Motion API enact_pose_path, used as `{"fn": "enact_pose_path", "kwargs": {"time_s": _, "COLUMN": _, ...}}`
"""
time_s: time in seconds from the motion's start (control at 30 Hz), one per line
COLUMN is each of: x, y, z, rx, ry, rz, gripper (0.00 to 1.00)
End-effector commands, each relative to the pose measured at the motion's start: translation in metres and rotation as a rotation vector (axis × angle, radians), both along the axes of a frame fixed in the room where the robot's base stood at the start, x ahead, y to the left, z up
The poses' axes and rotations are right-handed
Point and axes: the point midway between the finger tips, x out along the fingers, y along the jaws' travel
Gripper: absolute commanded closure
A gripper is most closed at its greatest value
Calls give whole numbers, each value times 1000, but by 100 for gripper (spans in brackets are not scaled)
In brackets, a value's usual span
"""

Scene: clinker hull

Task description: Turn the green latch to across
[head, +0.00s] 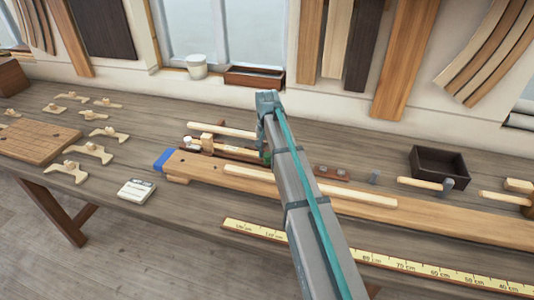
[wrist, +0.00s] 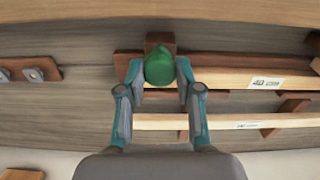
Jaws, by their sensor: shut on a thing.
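The green latch (wrist: 160,68) shows in the wrist view as a rounded green knob in front of a small dark brown block (wrist: 160,38). My gripper (wrist: 159,76) has one fingertip on each side of the latch and is shut on it. In the head view only a sliver of green (head: 266,158) shows beside the end of my arm, which hides most of the latch. The fingers also hide its lower part, so I cannot tell how far it is turned.
A long plank (head: 440,218) with a blue end lies along the bench, with pale strips (head: 222,131) near it. A reddish board with metal discs (wrist: 30,74) lies to the left in the wrist view. A dark open box (head: 440,165), mallets and a yellow ruler (head: 400,268) lie to the right.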

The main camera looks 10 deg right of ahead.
Motion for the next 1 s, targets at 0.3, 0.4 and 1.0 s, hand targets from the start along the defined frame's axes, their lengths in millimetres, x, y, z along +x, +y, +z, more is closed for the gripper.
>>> {"fn": "enact_pose_path", "kwargs": {"time_s": 0.3, "x": 0, "y": 0, "z": 0, "rx": 0, "ry": 0, "rz": 297, "gripper": 100}}
{"fn": "enact_pose_path", "kwargs": {"time_s": 0.4, "x": 0, "y": 0, "z": 0, "rx": 0, "ry": 0, "rz": 384, "gripper": 100}}
{"fn": "enact_pose_path", "kwargs": {"time_s": 1.0, "x": 0, "y": 0, "z": 1, "rx": 0, "ry": 0, "rz": 679, "gripper": 100}}
